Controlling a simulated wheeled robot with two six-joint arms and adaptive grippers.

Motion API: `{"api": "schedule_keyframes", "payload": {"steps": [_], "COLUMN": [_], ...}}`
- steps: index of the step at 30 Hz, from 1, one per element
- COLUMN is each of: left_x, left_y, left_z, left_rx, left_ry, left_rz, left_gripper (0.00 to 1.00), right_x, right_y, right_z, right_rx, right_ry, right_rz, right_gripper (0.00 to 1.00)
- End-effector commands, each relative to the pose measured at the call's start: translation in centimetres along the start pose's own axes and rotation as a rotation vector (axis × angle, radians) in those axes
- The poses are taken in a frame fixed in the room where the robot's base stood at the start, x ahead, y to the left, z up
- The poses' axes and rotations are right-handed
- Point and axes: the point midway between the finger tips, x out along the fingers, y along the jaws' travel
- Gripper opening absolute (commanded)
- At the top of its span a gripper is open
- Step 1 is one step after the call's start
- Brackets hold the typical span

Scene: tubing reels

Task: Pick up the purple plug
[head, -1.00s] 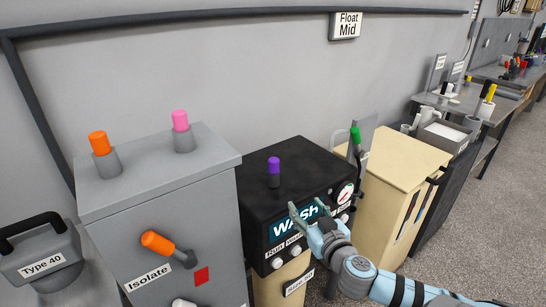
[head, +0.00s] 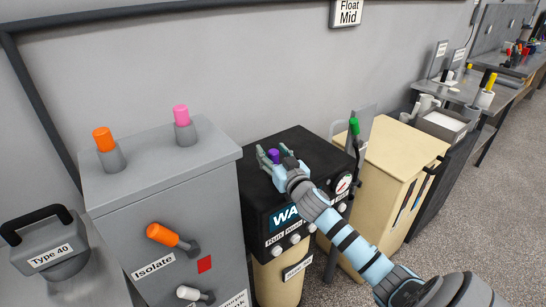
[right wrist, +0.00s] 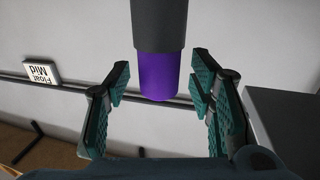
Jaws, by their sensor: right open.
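The purple plug (head: 273,156) stands on top of the black WASH unit (head: 313,153). In the right wrist view the purple plug (right wrist: 162,75) hangs down from the top edge with its dark grey base (right wrist: 159,24). My right gripper (head: 272,160) is at the plug. In the right wrist view my right gripper (right wrist: 160,95) is open, one finger on each side of the plug, with a visible gap on both sides. The plug's lower part is hidden behind the gripper in the head view. My left gripper is not in view.
A grey Isolate cabinet (head: 170,190) stands left of the WASH unit, with an orange plug (head: 104,139) and a pink plug (head: 181,115) on top. A green plug (head: 354,126) is to the right, by a wooden-topped cabinet (head: 400,150).

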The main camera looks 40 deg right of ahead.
Motion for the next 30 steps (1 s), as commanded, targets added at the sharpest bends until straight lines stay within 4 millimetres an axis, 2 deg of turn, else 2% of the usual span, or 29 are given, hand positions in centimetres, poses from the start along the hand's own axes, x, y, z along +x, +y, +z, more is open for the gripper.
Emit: {"api": "schedule_keyframes", "payload": {"steps": [2, 3, 12, 19, 23, 26, 30], "left_x": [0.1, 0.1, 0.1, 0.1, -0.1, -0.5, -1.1], "left_y": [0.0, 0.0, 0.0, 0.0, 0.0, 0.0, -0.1], "left_z": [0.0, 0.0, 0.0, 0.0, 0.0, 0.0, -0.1], "left_rx": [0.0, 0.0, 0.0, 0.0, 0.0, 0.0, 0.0], "left_ry": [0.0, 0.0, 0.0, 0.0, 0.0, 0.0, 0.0], "left_rz": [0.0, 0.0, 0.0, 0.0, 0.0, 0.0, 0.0], "left_gripper": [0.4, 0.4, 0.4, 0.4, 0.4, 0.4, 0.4], "right_x": [0.0, -0.1, -0.1, -0.1, -0.1, -0.1, -0.1], "right_y": [0.0, 0.0, 0.0, 0.0, 0.0, 0.0, 0.0], "right_z": [0.1, 0.1, 0.2, 0.1, -0.8, -2.3, -5.8], "right_rx": [0.0, 0.0, 0.0, 0.0, 0.0, 0.0, -0.001], "right_ry": [0.0, -0.001, -0.001, 0.0, 0.001, 0.003, 0.005], "right_rz": [0.0, 0.0, 0.0, 0.0, 0.001, 0.0, -0.001], "right_gripper": [0.49, 0.46, 0.0, 0.0, 0.0, 0.0, 0.0]}}
